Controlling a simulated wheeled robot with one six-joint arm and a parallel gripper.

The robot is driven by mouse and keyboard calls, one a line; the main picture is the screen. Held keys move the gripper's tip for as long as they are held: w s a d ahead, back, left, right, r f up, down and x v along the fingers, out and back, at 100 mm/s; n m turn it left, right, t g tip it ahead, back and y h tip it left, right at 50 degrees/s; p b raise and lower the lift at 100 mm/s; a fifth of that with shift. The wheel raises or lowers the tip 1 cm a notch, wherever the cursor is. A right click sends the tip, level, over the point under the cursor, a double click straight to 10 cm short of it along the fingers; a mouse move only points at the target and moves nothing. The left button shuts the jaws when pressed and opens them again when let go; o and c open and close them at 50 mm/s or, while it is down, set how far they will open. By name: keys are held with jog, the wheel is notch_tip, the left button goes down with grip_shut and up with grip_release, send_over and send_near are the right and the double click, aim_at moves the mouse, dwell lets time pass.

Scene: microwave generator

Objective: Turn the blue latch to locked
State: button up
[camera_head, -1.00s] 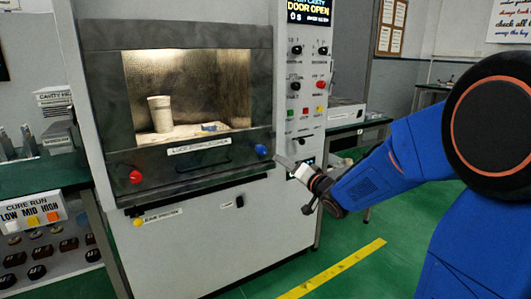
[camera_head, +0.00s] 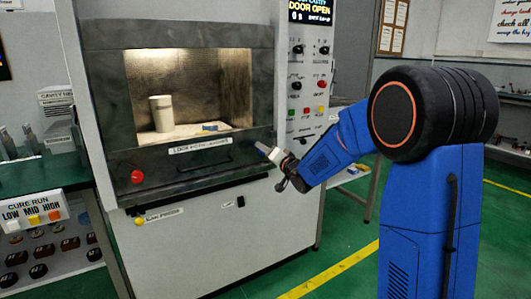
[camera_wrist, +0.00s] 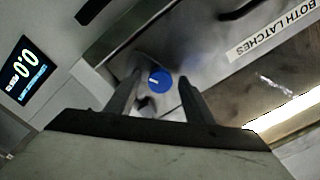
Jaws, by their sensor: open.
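The blue latch (camera_wrist: 159,80) is a round knob with a white pointer mark on the lower front panel of the microwave machine. In the wrist view it lies between and just beyond the two fingers of my gripper (camera_wrist: 158,82), which are open on either side of it. Whether the fingers touch it I cannot tell. In the head view my gripper (camera_head: 268,151) is at the panel's right end and mostly hides the blue latch. The red latch (camera_head: 137,176) is at the left end of the same panel.
The machine's lit cavity (camera_head: 190,95) holds a white cylinder (camera_head: 161,113) and a small blue item (camera_head: 211,127). A control column (camera_head: 307,80) with knobs and buttons stands right of the cavity, its display reading DOOR OPEN. A dark handle (camera_head: 205,164) runs along the panel.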

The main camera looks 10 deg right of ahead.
jog(key=shift+w, duration=0.15)
jog(key=c, duration=1)
jog(key=shift+c, duration=0.2)
jog(key=shift+n, duration=0.3)
jog(key=n, duration=1.7)
jog(key=shift+n, duration=0.3)
